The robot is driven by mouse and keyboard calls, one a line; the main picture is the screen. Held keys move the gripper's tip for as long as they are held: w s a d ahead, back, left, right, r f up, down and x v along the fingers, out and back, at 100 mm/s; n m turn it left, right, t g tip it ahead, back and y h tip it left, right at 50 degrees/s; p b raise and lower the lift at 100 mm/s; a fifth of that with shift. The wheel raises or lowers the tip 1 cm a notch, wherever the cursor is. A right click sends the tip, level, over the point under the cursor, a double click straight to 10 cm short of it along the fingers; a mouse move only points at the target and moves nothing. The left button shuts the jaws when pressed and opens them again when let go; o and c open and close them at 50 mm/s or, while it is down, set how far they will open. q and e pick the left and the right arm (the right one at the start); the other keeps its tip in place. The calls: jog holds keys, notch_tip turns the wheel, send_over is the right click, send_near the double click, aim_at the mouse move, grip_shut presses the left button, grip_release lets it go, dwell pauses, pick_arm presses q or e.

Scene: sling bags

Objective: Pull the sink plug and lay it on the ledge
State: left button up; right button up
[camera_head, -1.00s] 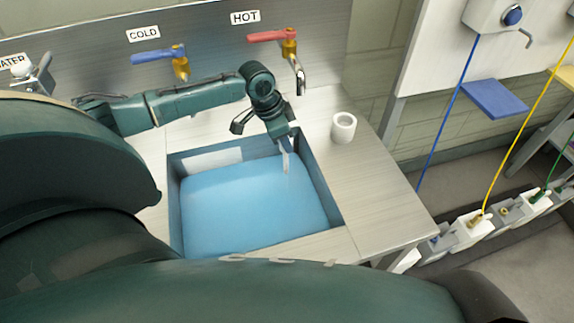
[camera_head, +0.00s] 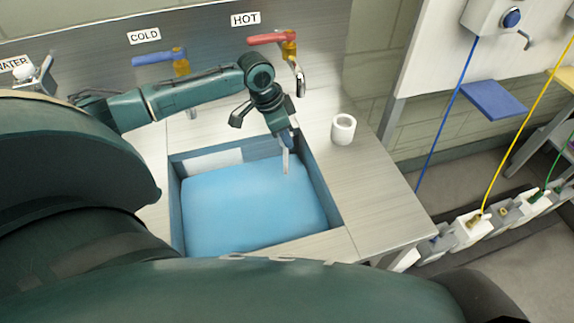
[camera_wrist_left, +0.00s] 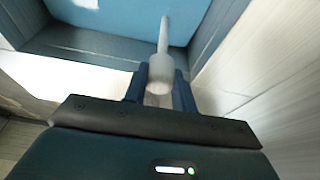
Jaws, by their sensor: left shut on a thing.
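My left gripper (camera_head: 285,134) is over the back right part of the sink (camera_head: 316,178), which holds blue water (camera_head: 250,205). It is shut on the pale grey sink plug (camera_head: 285,162), a thin upright rod. In the left wrist view, the plug (camera_wrist_left: 161,68) shows a thick pale end between the fingers of the left gripper (camera_wrist_left: 160,88) and a thin rod running on toward the water. I cannot tell whether its lower end is still under the surface. The metal ledge (camera_head: 375,190) lies right of the sink. My right gripper is not in view.
A white cup-like ring (camera_head: 343,128) stands on the ledge's back part. The ledge in front of the ring is clear. A blue shelf (camera_head: 494,99) is at the right.

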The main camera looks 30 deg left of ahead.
pick_arm(q)
jog(key=shift+r, duration=1.5)
jog(key=shift+r, duration=2)
